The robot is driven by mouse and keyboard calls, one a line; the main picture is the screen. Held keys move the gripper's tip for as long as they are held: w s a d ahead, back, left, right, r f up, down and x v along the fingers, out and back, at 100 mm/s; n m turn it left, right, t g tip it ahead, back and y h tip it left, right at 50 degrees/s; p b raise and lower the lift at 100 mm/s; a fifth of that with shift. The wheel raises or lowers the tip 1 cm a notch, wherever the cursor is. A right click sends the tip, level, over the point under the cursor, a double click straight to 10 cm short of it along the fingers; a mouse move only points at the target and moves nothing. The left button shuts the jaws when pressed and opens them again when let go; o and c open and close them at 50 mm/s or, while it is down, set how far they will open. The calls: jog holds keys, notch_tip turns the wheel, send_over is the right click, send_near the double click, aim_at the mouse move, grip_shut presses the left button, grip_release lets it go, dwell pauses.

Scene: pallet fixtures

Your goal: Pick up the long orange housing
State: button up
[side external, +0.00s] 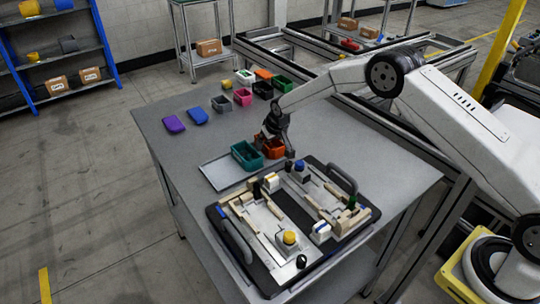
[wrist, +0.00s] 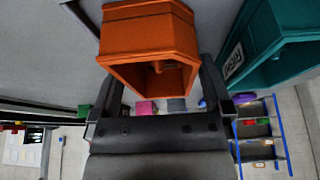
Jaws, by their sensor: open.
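The orange housing (side external: 275,150), an open box shape, stands on the table beside a teal housing (side external: 246,155). In the wrist view the orange housing (wrist: 150,35) fills the upper middle, its open side towards me, and the teal housing (wrist: 270,45) is to its right. My gripper (side external: 277,132) is right at the orange housing in the side view and partly covers it. In the wrist view my gripper (wrist: 160,80) is open, with one finger on each side of the orange housing's near part. I cannot tell whether the fingers touch it.
A pallet fixture (side external: 285,215) with handles and clamps lies in front.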

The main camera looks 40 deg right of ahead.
dwell(0.4)
jog(key=c, duration=1.2)
jog(key=shift+r, duration=0.2)
jog(key=shift+r, duration=0.55)
jog(key=shift+s+d+r, duration=0.1)
jog(key=shift+s+r, duration=1.85)
jog(key=shift+s, duration=0.4)
jog(key=shift+s+r, duration=1.9)
jog(key=shift+s, duration=0.4)
jog(key=shift+s+d+r, duration=0.1)
jog(key=shift+s+r, duration=1.85)
jog(key=shift+s, duration=0.4)
